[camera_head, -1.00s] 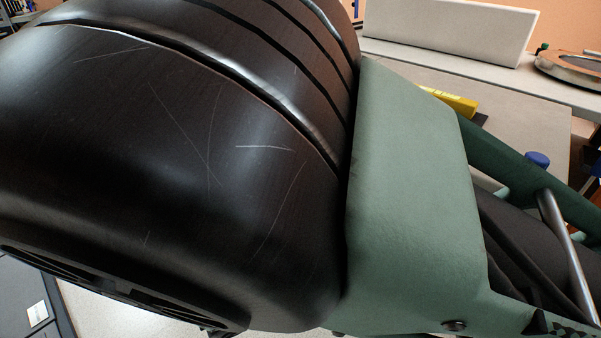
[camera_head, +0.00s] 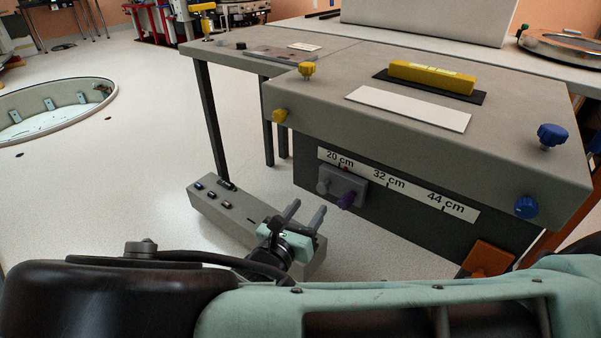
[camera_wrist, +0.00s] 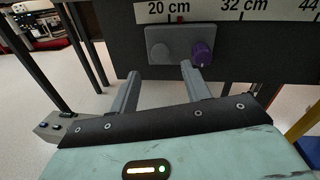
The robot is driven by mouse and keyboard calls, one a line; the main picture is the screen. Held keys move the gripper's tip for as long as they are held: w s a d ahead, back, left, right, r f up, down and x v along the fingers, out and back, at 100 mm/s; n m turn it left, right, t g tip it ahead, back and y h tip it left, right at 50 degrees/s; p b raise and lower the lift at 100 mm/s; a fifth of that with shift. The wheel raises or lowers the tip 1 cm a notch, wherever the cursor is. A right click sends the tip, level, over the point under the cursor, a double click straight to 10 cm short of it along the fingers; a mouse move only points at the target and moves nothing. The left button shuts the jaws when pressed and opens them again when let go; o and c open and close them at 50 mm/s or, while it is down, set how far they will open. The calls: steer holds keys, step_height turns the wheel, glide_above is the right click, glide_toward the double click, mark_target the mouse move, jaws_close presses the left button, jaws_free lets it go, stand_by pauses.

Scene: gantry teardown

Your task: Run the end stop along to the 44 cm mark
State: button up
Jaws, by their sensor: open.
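The end stop (camera_head: 338,185) is a grey block on the dark front panel of the bench, with a grey knob on its left and a purple knob (camera_head: 346,200) on its right. It sits just under the 20 cm label of the white scale (camera_head: 397,187); a small red mark shows at its top edge. The 44 cm mark is farther right. My gripper (camera_head: 307,211) is open and empty, below and in front of the stop. In the wrist view, the end stop (camera_wrist: 172,46) is just beyond my fingertips (camera_wrist: 160,71), apart from them as far as I can tell.
A grey box (camera_head: 212,207) with small switches stands on the floor behind my gripper. Yellow and blue (camera_head: 526,207) knobs stick out from the bench edges. An orange block (camera_head: 487,258) is low at right. A yellow bar (camera_head: 432,77) lies on top.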

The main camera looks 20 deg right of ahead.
mark_target(322, 191)
steer(key=b+x, duration=0.1)
steer(key=x, duration=0.6)
steer(key=shift+d, duration=0.1)
jaws_close()
